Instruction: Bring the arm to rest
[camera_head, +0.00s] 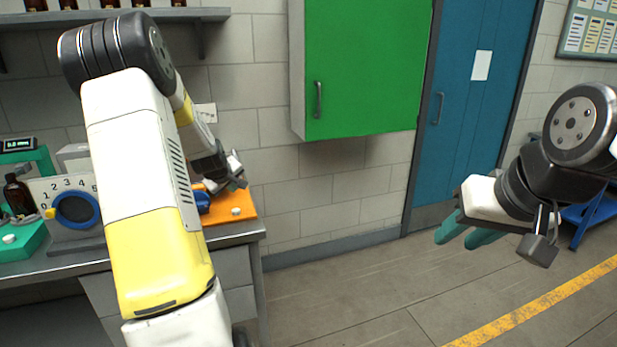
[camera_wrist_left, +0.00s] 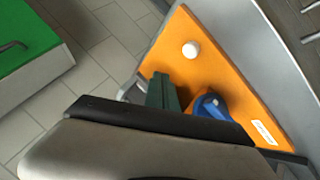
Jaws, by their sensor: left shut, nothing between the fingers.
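My left arm crosses the left of the head view, and its gripper (camera_head: 238,172) is over the orange mat (camera_head: 222,214) at the bench's right end. In the left wrist view its green fingers (camera_wrist_left: 164,92) are shut with nothing between them, above or beside the mat (camera_wrist_left: 190,75). The lower part of that gripper is hidden by its own housing. My right gripper (camera_head: 453,243) hangs at the right of the head view over the floor, its teal fingers apart and empty.
A blue object (camera_wrist_left: 211,106) and a small white cap (camera_wrist_left: 191,49) are on the mat. A numbered dial (camera_head: 76,208) and an amber bottle (camera_head: 18,194) stand at the left. A green cabinet (camera_head: 365,65) hangs on the wall. The floor in the middle is clear.

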